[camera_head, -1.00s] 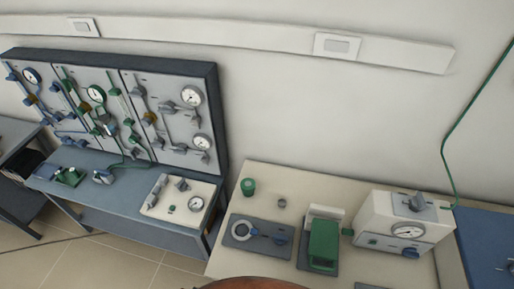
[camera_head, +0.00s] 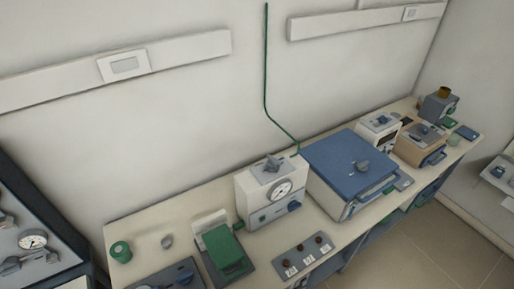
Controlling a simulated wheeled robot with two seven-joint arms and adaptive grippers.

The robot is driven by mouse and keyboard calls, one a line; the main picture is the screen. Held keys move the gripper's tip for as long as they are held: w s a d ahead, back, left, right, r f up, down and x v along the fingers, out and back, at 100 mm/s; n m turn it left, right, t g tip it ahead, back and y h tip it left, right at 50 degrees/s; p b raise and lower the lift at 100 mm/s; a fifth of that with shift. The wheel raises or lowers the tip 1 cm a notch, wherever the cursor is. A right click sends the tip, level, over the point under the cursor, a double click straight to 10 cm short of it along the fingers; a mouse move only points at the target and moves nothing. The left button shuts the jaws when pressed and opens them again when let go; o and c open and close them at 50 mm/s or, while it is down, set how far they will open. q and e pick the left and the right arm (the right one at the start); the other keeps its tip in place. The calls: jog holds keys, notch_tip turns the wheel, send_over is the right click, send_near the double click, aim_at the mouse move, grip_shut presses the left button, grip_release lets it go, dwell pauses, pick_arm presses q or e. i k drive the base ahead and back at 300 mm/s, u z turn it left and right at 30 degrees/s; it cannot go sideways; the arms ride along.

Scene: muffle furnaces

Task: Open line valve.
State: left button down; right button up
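Neither of my grippers shows in the head view. At the left edge a dark-framed panel (camera_head: 73,268) is partly in view, with a round gauge (camera_head: 32,240) and a grey-blue valve handle (camera_head: 14,265). A green line (camera_head: 266,70) runs down the wall to behind this box. I cannot tell which of these handles is the line valve, or whether any is open.
The long bench (camera_head: 140,225) holds a blue-topped furnace (camera_head: 345,160), a green block device (camera_head: 225,250), a green cup (camera_head: 121,252), a grey plate with small dark knobs (camera_head: 303,258) and smaller machines (camera_head: 420,145) at the right. Tiled floor (camera_head: 440,230) lies clear at lower right.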

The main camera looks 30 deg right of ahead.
aim_at(272, 163)
jog(key=z, duration=1)
jog(key=k, duration=0.15)
